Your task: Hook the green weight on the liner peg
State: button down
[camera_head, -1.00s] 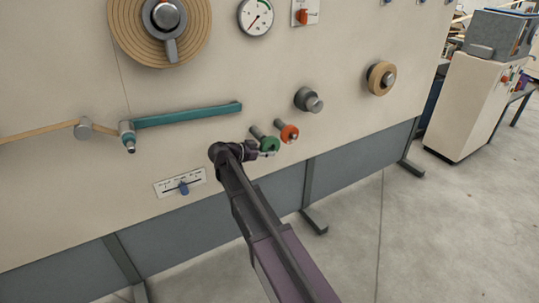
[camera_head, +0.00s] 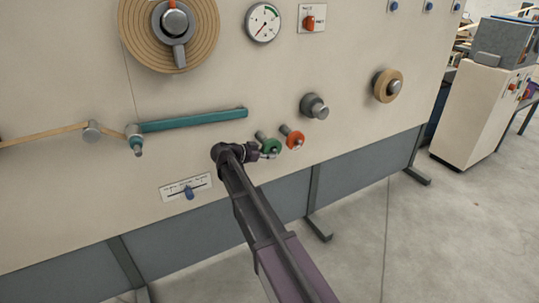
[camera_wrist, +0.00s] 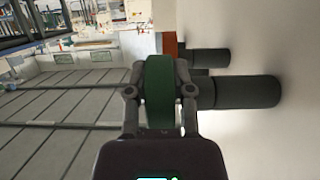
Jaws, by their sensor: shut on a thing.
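The green weight (camera_head: 272,146) is a round disc at the front of a short peg (camera_head: 260,135) on the cream machine panel. In the wrist view the green weight (camera_wrist: 160,92) stands between the two fingers of my gripper (camera_wrist: 160,85), which are shut on it. A thick dark cylinder (camera_wrist: 245,92) runs from the panel toward the weight's right side. I cannot tell whether the weight is on the peg or just in front of it. In the head view my gripper (camera_head: 264,153) reaches the weight from the lower left. No label shows which peg is the liner peg.
An orange weight (camera_head: 296,139) sits on a peg just right of the green one. A grey knob (camera_head: 315,106) and a tan roll (camera_head: 388,85) are further right. A teal bar (camera_head: 193,120) and a slider plate (camera_head: 186,188) are to the left. Floor at lower right is clear.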

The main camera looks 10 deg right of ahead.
aim_at(265, 150)
jog(key=shift+w+a+r, duration=0.1)
jog(key=shift+w+a, duration=0.05)
jog(key=shift+w, duration=0.45)
jog(key=shift+w+a, duration=0.15)
jog(key=shift+w, duration=0.55)
jog(key=shift+w+a, duration=0.1)
jog(key=shift+w, duration=0.15)
jog(key=shift+w+a, duration=0.15)
jog(key=shift+a, duration=0.05)
jog(key=shift+c, duration=1)
grip_release()
jog(key=shift+f, duration=0.2)
jog(key=shift+s+d+f, duration=0.1)
jog(key=shift+s+d, duration=0.1)
jog(key=shift+s, duration=0.2)
